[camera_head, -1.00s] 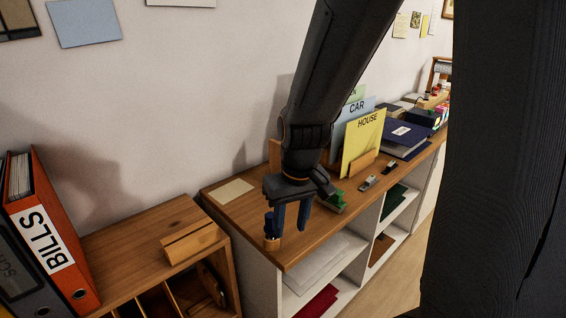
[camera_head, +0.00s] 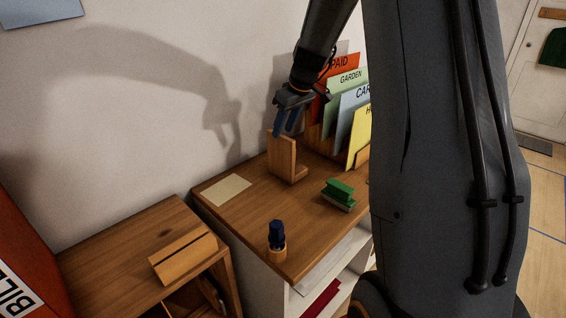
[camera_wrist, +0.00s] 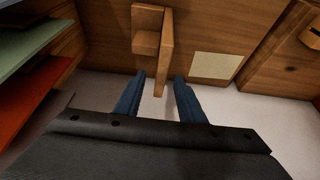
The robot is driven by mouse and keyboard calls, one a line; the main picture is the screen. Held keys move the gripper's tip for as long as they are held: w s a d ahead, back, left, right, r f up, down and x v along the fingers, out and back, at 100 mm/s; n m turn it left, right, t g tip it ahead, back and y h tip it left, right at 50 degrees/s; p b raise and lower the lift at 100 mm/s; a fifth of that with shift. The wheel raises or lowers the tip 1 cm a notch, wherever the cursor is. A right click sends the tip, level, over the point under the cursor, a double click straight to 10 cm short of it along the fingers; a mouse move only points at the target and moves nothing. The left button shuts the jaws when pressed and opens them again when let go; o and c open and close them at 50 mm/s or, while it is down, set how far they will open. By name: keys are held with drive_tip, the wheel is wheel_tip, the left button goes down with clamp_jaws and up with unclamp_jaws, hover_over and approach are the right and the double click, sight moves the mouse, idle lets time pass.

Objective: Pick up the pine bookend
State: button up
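The pine bookend (camera_head: 282,158) is an L-shaped wooden piece standing upright on the wooden cabinet top, near the wall and left of the upright folders. My gripper (camera_head: 286,128) points down at its top edge in the head view. In the wrist view, my gripper (camera_wrist: 160,92) is open, with its blue fingers apart. The upright plate of the bookend (camera_wrist: 166,48) reaches into the gap between the fingertips there.
Coloured folders (camera_head: 345,90) stand close to the right. A green stapler-like object (camera_head: 339,193), a blue-topped stamp (camera_head: 277,242) and a cream paper sheet (camera_head: 222,189) lie on the cabinet top. A slotted wooden block (camera_head: 183,257) sits on the lower cabinet at left.

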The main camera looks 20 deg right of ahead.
sight(277, 144)
drive_tip(key=shift+p+x, duration=1.7)
drive_tip(key=shift+x, duration=2.25)
drive_tip(key=shift+s+a, duration=0.1)
drive_tip(key=shift+s, duration=0.05)
drive_tip(key=shift+c, duration=0.4)
clamp_jaws()
